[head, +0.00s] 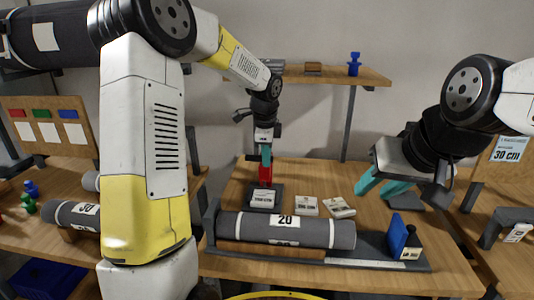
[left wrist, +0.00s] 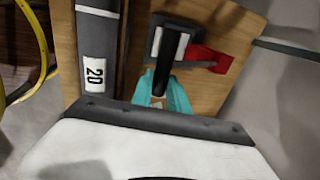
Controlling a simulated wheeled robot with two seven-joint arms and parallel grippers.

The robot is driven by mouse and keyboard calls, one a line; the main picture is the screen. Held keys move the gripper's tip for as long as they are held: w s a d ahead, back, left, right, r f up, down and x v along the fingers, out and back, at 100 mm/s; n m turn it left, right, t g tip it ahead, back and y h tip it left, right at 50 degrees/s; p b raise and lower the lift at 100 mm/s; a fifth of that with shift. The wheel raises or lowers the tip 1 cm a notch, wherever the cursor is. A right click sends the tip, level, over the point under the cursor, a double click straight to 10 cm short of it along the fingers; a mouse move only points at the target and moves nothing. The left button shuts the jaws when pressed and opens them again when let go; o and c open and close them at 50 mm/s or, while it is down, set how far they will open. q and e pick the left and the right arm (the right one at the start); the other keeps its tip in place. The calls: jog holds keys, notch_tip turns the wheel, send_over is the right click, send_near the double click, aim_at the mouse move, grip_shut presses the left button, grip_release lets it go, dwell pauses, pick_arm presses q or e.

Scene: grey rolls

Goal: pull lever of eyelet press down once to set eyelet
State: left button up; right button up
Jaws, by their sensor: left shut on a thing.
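The eyelet press stands toward the back of the table, with a red body (head: 265,174) on a dark base (head: 275,190) and a white label in front. In the left wrist view its red part (left wrist: 212,58) lies to the right. My left gripper (head: 266,155) is above the press with its fingers pointing down. In the left wrist view the teal fingers (left wrist: 163,94) are shut on the black lever (left wrist: 165,62). The eyelet itself cannot be made out. My right gripper (head: 380,188) is apart from the press, at the right, its teal fingers spread and empty.
A grey roll (head: 290,229) marked 20 lies across the table in front of the press. A blue block (head: 398,236) stands at the front right. A shelf (head: 325,74) runs along the wall. The table's back right is mostly clear.

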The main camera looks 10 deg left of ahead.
pick_arm(q)
jog(key=shift+s+f, duration=0.2)
jog(key=shift+f, duration=0.3)
jog(key=shift+s+f, duration=0.3)
jog(key=shift+f, duration=0.6)
jog(key=shift+s+f, duration=0.25)
jog(key=shift+f, duration=0.5)
jog(key=shift+s+f, duration=0.15)
jog(key=shift+f, duration=0.7)
